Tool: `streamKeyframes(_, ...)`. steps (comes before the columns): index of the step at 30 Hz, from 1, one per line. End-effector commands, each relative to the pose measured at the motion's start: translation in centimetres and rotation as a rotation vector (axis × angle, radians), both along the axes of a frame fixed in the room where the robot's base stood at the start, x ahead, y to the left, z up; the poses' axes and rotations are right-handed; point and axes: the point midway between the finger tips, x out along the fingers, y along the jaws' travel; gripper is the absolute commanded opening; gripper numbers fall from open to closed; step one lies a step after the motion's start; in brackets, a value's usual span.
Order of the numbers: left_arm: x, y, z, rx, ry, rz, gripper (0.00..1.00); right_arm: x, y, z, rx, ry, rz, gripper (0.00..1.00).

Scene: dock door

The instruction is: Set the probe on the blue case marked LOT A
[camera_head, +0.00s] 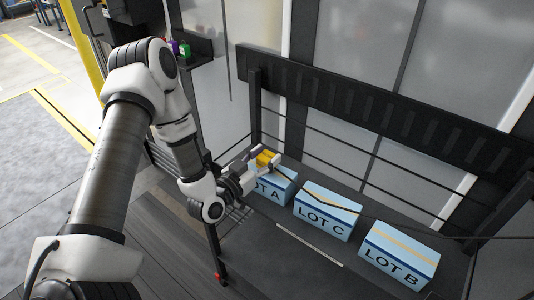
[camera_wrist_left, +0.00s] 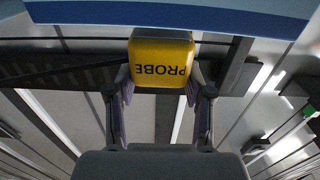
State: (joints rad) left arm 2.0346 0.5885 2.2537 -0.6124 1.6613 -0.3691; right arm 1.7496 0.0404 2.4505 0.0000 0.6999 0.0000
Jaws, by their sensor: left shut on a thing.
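The yellow probe (camera_head: 265,158) is between the fingers of my left gripper (camera_head: 261,161), over the blue case marked LOT A (camera_head: 281,190). In the left wrist view the probe (camera_wrist_left: 160,72) shows the word PROBE upside down, with a finger on each side. A blue surface (camera_wrist_left: 170,14) runs along the top of that view, close beyond the probe. I cannot tell whether the probe touches the case. The gripper partly hides the LOT A label. My right gripper is not in view.
The blue cases marked LOT C (camera_head: 327,212) and LOT B (camera_head: 399,254) stand to the right on the same dark shelf (camera_head: 293,246). A black rail (camera_head: 370,112) and thin bars run behind them. Small coloured containers (camera_head: 180,48) sit on a wall ledge.

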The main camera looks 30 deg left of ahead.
Motion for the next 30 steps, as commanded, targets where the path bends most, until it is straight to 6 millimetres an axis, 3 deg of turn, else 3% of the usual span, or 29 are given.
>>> streamKeyframes(1,-0.3,0.0,-0.8,0.000,0.000,0.001,0.12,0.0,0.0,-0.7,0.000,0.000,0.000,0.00)
streamKeyframes(5,-0.3,0.0,-0.4,0.001,-0.001,0.000,0.12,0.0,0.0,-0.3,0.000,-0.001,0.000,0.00)
streamKeyframes(6,-0.3,0.0,-0.5,0.001,0.000,0.001,0.55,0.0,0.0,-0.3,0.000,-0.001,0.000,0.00)
streamKeyframes(8,-0.3,0.0,-0.5,0.001,0.000,0.001,0.76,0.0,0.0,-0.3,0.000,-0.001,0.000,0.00)
streamKeyframes(20,-0.9,0.1,-0.4,0.000,0.000,0.002,0.77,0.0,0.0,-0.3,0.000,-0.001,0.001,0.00)
streamKeyframes(23,-2.5,0.3,-0.5,-0.004,0.002,0.004,0.77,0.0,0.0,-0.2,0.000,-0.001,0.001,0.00)
streamKeyframes(30,-8.7,1.0,-0.4,-0.006,0.003,0.008,0.77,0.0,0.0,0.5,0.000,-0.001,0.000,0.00)
